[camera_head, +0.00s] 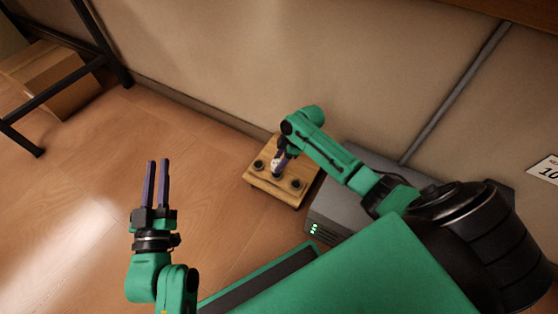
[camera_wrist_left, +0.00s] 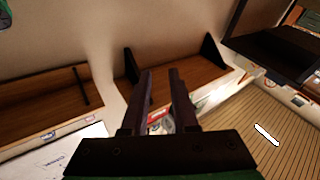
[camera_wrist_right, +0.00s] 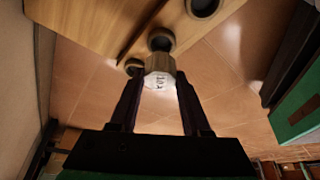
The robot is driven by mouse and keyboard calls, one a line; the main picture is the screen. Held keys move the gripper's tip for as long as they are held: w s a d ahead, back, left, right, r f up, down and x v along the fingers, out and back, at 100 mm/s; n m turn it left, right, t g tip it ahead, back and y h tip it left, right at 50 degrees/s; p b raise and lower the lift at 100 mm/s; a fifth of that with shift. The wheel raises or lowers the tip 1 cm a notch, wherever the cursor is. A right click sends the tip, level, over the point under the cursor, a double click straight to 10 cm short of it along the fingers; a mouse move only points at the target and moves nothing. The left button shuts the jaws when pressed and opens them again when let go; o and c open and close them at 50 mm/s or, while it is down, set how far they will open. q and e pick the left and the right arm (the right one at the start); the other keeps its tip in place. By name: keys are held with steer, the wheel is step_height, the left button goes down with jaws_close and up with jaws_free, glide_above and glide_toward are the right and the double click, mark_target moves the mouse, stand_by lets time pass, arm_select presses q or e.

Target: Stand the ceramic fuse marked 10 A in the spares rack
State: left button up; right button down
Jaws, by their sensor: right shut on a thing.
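The ceramic fuse (camera_wrist_right: 160,80) is white with dark lettering that reads 10A in the right wrist view. My right gripper (camera_wrist_right: 160,92) is shut on it. In the head view the fuse (camera_head: 276,163) is small and partly covered by the fingers, just over the middle of the wooden spares rack (camera_head: 263,188). The rack has dark round sockets, and the fuse's far end points at the middle socket (camera_wrist_right: 161,40). I cannot tell whether that end is inside it. My left gripper (camera_head: 158,178) is open and empty, well left of the rack.
A grey box with green lights (camera_head: 325,228) stands close to the right of the rack. The wall (camera_head: 240,70) is behind it. A cardboard box (camera_head: 55,78) and a black frame (camera_head: 100,40) are at the far left. Floor left of the rack is clear.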

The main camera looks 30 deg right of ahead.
arm_select(q)
step_height(320, 180, up, 7)
steer(key=w+t, duration=0.1)
steer(key=t, duration=0.1)
steer(key=shift+w+a+r+h+b, duration=0.15)
steer(key=shift+a+h+b, duration=0.15)
steer(key=shift+a, duration=0.1)
arm_select(e)
steer(key=shift+f, duration=0.65)
arm_select(q)
steer(key=shift+f, duration=0.25)
steer(key=shift+r+p, duration=0.3)
steer(key=shift+r, duration=0.2)
arm_select(e)
steer(key=shift+f, duration=0.1)
arm_select(q)
steer(key=shift+f, duration=0.35)
arm_select(e)
steer(key=shift+f, duration=1.05)
stand_by(0.5)
steer(key=shift+c, duration=1.4)
jaws_free()
